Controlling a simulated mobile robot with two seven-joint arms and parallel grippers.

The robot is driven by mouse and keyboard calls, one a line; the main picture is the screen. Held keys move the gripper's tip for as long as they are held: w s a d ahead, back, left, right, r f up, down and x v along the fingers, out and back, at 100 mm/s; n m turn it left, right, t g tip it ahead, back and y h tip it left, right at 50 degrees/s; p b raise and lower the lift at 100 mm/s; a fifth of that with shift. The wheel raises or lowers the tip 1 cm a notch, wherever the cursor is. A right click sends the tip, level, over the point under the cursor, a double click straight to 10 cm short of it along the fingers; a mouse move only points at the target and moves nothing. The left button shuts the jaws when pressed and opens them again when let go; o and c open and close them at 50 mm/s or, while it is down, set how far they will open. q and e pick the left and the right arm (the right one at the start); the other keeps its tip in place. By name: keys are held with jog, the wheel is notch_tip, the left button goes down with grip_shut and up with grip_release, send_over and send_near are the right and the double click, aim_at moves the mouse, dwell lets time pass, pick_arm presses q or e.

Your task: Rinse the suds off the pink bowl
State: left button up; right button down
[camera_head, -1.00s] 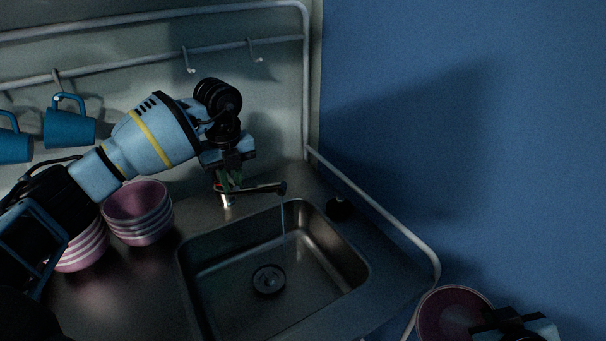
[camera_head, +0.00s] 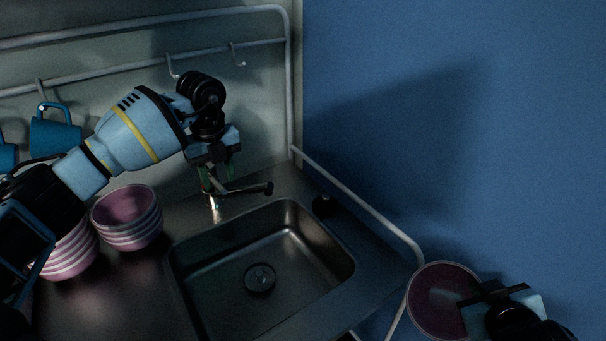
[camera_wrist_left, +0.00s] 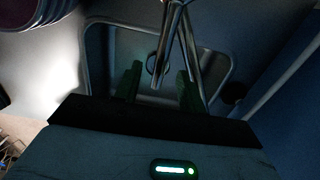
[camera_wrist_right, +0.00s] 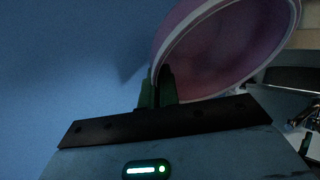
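The pink bowl (camera_head: 436,300) is at the lower right of the head view, beside the sink rail; it also shows in the right wrist view (camera_wrist_right: 225,45). No suds can be made out on it in the dim light. My right gripper (camera_wrist_right: 158,88) is shut on its rim and holds it tilted. My left gripper (camera_head: 215,172) is just above the faucet (camera_head: 240,189), by its lever. Its fingers are apart in the left wrist view (camera_wrist_left: 158,85), with the faucet between or just beyond them. No water stream shows below the spout.
The empty metal sink (camera_head: 310,250) with a round drain (camera_head: 260,279) lies below the faucet. Stacks of pink bowls (camera_head: 128,220) stand left of it. A blue mug (camera_head: 55,135) hangs on the back rail. A metal rail (camera_head: 360,205) edges the counter's right side.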

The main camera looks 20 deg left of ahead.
pick_arm(q)
jog(key=shift+r+p, duration=0.65)
jog(key=shift+r, duration=1.5)
pick_arm(e)
jog(key=shift+t, duration=0.4)
jog(key=shift+w+r, duration=0.15)
jog(key=shift+r, duration=2.05)
pick_arm(q)
jog(key=shift+f, duration=0.1)
pick_arm(e)
jog(key=shift+f, duration=0.1)
